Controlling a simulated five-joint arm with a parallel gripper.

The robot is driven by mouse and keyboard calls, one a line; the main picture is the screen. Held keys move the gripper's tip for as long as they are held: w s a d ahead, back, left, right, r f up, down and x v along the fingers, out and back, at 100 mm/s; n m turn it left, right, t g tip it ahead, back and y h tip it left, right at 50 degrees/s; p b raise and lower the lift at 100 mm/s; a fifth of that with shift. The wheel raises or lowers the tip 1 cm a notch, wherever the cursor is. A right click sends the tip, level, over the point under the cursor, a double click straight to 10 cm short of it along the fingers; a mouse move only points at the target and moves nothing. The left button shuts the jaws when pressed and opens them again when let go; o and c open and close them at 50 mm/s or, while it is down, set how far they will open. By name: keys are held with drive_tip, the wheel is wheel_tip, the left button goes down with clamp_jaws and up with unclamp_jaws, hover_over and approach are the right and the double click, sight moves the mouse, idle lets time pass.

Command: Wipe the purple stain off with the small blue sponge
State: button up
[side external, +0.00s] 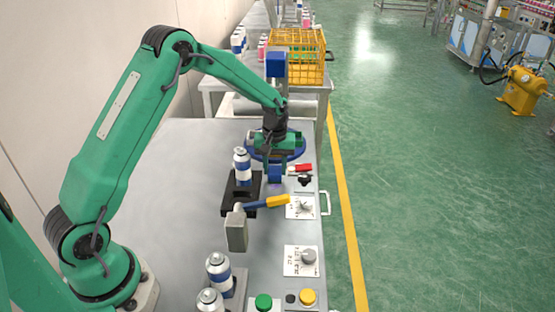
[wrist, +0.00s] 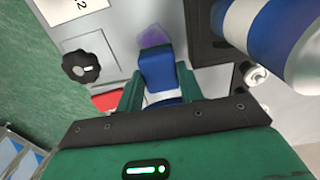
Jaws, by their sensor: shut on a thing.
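My gripper (wrist: 158,78) is shut on the small blue sponge (wrist: 156,66), which sits between its green fingers in the wrist view. The purple stain (wrist: 153,38) is a faint patch on the grey table top, just beyond the sponge's far end in the wrist view. I cannot tell whether the sponge touches the table or overlaps the stain's near edge. In the side view my gripper (side external: 275,160) points down near the table's right edge with the blue sponge (side external: 275,174) below it. The stain is hard to make out there.
A blue-and-white can (side external: 242,166) stands on a black fixture (side external: 229,203) left of my gripper. A yellow-handled lever (side external: 278,201) is in front. A red handle (side external: 300,167) and black knob (side external: 304,180) are close on the right. A yellow crate (side external: 318,62) stands behind.

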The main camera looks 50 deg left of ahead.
drive_tip(key=shift+s, duration=0.1)
drive_tip(key=shift+s+d+r, duration=0.1)
drive_tip(key=shift+s+d, duration=0.95)
drive_tip(key=shift+d, duration=0.05)
drive_tip(key=shift+s+d, duration=0.1)
drive_tip(key=shift+d, duration=0.05)
drive_tip(key=shift+s+d, duration=0.95)
drive_tip(key=shift+f, duration=0.2)
drive_tip(key=shift+w+a, duration=1.1)
drive_tip(key=shift+a, duration=0.05)
drive_tip(key=shift+w+a+r, duration=0.1)
drive_tip(key=shift+w+a, duration=0.05)
